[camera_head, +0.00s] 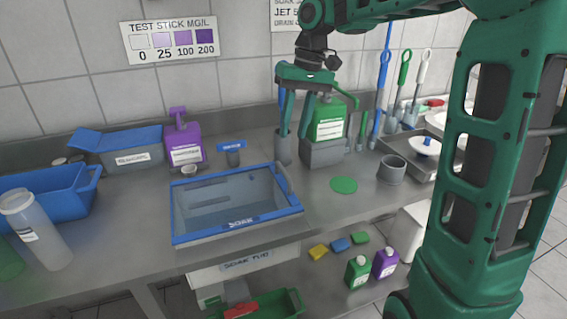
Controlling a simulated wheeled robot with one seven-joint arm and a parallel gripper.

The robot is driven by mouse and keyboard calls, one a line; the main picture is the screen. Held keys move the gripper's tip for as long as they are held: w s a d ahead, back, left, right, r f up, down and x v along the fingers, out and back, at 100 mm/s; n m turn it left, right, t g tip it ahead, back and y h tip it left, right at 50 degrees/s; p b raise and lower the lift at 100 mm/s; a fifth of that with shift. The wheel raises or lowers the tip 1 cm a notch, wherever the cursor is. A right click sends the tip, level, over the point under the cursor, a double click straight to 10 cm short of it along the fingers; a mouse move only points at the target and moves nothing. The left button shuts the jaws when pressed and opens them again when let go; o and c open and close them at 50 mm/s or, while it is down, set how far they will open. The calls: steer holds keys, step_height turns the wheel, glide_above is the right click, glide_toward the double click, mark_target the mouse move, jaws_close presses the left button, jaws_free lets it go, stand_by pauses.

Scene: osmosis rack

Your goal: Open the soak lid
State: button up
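The soak basin (236,224) is a grey sink-like tub with a blue rim, marked SOAK on its front edge, set in the steel counter. I see its inside walls; no opaque lid covers it, and I cannot tell whether a clear lid lies over it. My gripper (327,118) hangs from the arm behind and to the right of the basin, in front of the green bottle (327,130). Its green fingers are spread apart and nothing shows held between them. I cannot tell whether a finger touches the bottle or its grey holder (321,154).
A purple pump bottle (184,150) and a blue-lidded grey box (130,158) stand behind left. A blue bin (45,205) and a clear bottle (38,232) are at left. Brushes (384,75) stand upright behind right. A green disc (344,185) and a grey cup (391,170) lie right of the basin.

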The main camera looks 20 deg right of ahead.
steer(key=f, duration=0.3)
steer(key=a+f, duration=0.1)
steer(key=f, duration=0.3)
steer(key=a+f, duration=0.1)
steer(key=f, duration=0.2)
steer(key=shift+a+f, duration=0.1)
steer(key=shift+f, duration=0.1)
jaws_close()
